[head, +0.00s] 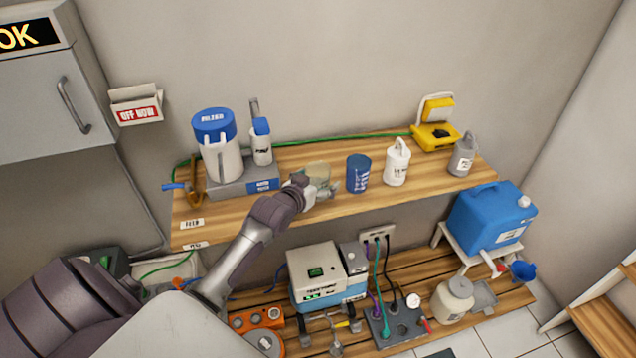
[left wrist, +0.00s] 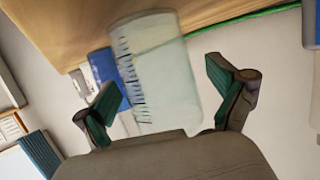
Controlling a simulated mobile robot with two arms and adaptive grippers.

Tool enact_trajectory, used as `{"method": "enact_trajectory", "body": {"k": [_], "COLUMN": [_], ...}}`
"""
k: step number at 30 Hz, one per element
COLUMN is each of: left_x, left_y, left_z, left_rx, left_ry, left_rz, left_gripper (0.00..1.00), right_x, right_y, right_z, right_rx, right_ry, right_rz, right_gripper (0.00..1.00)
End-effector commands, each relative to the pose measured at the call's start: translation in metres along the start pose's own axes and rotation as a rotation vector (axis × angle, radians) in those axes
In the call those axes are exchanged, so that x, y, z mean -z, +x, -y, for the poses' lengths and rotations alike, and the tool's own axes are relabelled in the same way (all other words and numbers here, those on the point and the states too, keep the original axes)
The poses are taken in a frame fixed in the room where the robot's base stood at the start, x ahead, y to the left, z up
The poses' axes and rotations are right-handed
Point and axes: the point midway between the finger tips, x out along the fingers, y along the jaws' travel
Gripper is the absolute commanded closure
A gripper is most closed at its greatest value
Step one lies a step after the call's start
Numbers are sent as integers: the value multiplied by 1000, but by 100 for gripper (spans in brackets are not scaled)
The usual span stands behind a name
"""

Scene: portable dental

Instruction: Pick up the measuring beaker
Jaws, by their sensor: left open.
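The measuring beaker (left wrist: 160,70) is clear and pale with dark graduation marks along one side. In the left wrist view it stands between the two spread fingers of my left gripper (left wrist: 168,92), with visible gaps on both sides. In the head view the beaker (head: 318,169) is on the wooden shelf, partly hidden behind my left gripper (head: 322,190). The gripper is open around or just in front of it; the exact depth is unclear. My right gripper is not in view.
On the shelf (head: 385,197), a blue cup (head: 358,174) stands close right of the beaker, then a white bottle (head: 397,163). Left are a grey box (head: 232,184) and a blue-lidded canister (head: 217,150). A grey bottle (head: 463,156) stands far right.

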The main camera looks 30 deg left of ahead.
Motion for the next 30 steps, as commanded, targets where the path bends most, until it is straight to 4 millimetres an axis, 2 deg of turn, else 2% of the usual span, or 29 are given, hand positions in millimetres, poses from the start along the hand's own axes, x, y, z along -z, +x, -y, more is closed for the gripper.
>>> {"method": "enact_trajectory", "body": {"k": [3, 13, 23, 30], "left_x": [0, 0, 2, 27], "left_y": [0, 0, -1, -8], "left_z": [0, 0, 0, 0], "left_rx": [0, 0, 0, 0], "left_ry": [-1, -1, -1, 0], "left_rz": [0, 1, 0, -5], "left_gripper": [6, 61, 62, 62], "right_x": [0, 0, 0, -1], "right_y": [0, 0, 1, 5], "right_z": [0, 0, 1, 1], "right_rx": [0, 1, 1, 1], "right_ry": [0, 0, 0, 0], "right_rz": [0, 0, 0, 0], "right_gripper": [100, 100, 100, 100]}}
